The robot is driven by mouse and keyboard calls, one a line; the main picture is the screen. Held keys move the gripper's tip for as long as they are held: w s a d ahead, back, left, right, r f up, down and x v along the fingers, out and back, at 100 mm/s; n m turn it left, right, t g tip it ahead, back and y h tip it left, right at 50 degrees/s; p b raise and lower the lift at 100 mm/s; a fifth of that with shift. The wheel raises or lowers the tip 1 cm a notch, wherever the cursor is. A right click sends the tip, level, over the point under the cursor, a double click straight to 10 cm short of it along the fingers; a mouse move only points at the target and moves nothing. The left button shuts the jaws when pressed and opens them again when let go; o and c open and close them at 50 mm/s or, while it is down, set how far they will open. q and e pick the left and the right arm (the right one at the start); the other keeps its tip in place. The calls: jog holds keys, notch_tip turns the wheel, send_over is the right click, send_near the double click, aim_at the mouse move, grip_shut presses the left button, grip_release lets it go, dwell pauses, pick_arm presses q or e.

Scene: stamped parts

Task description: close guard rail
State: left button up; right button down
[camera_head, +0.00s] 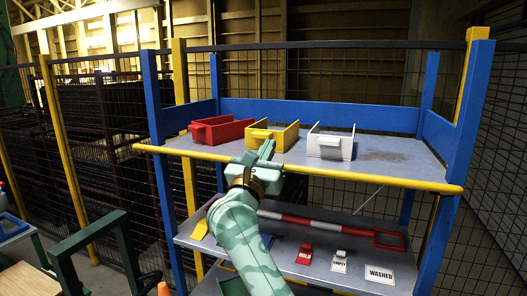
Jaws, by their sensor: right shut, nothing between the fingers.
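A long yellow rail (380,180) runs straight across the front of the blue shelving unit, at the height of the upper shelf. A red and white striped bar (335,226) with a red rectangular loop at its right end shows over the lower shelf; I cannot tell which is called the guard rail. My right gripper (266,150) reaches up from the bottom. It is shut and empty, overlapping the middle of the yellow rail, with its fingertips just before the yellow bin. I cannot tell whether it touches the rail. My arm hides part of both shelves. My left gripper is not in view.
The upper shelf (385,158) holds a red bin (222,131), a yellow bin (285,136) and a white bin (331,146); its right part is bare. The lower shelf (360,256) bears labels, one reading WASHED (380,274). A dark green frame (90,236) stands at left.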

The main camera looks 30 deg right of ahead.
jog(key=shift+s+a, duration=0.1)
jog(key=shift+a, duration=0.05)
jog(key=shift+a+r, duration=0.1)
jog(key=shift+a, duration=0.05)
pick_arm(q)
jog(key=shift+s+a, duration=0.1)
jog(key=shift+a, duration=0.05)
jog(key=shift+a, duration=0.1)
pick_arm(e)
jog(key=shift+a, duration=0.25)
jog(key=shift+a+r, duration=0.1)
jog(key=shift+r, duration=0.05)
